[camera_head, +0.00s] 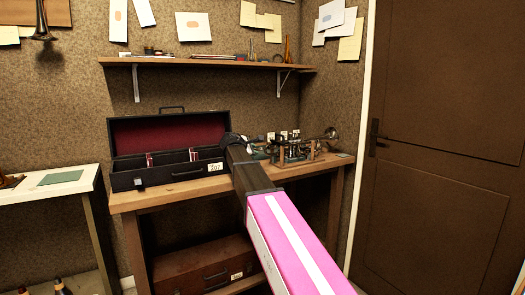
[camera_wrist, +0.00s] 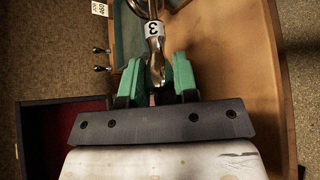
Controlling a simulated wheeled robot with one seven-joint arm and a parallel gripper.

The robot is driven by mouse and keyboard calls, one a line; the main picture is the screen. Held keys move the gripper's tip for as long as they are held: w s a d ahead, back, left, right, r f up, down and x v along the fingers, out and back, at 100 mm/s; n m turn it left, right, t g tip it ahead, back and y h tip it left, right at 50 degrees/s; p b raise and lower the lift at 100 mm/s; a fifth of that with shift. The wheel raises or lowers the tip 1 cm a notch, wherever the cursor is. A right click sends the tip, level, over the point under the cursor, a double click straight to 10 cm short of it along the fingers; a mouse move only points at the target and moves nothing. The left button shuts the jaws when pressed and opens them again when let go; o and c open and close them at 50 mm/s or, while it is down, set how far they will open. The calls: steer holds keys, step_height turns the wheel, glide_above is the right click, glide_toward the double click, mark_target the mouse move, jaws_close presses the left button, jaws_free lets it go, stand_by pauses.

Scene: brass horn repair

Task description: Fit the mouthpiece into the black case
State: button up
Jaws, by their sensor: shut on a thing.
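The black case (camera_head: 150,178) stands open on the wooden bench in the head view, its lid up with a dark red lining and dividers inside. Part of it shows at the lower left of the wrist view (camera_wrist: 38,140). My gripper (camera_wrist: 157,84) has green fingers shut on a shiny silver mouthpiece (camera_wrist: 156,62) bearing a white "3" label. In the head view my gripper (camera_head: 236,146) is by the right end of the case; my arm hides the fingers and the mouthpiece there.
A brass instrument (camera_head: 300,146) rests in a stand on the bench (camera_head: 200,189), right of my gripper. In the wrist view, a green mat (camera_wrist: 126,35) and two small metal pieces (camera_wrist: 101,60) lie ahead. A shelf (camera_head: 210,61) hangs above. Bare wood shows at the right of the wrist view.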

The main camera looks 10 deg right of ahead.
steer(key=shift+a, duration=0.1)
stand_by(0.3)
steer(key=shift+s+a, duration=3.15)
steer(key=shift+a, duration=0.05)
step_height(320, 180, up, 6)
